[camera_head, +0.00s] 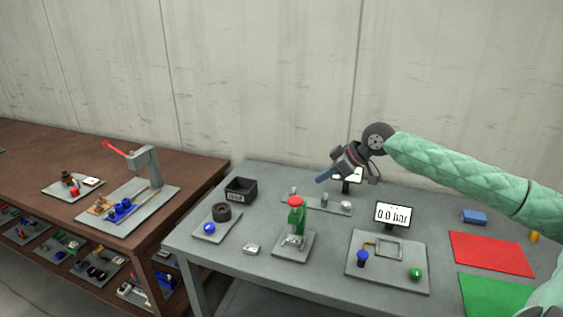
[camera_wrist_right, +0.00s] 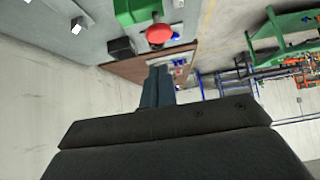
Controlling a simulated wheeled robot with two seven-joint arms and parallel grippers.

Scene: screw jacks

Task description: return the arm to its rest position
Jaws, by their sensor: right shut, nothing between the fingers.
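My right arm (camera_head: 455,172), in a green quilted sleeve, reaches in from the right edge in the head view. It is raised over the back of the grey table. My right gripper (camera_head: 323,178) points left and slightly down, above the back of the table. Its blue fingers are together and empty. The shut fingers also show in the right wrist view (camera_wrist_right: 159,72), pointing away from the camera. My left arm and gripper are not in view.
A brown table (camera_head: 60,150) stands left; a wall (camera_head: 270,80) rises behind.

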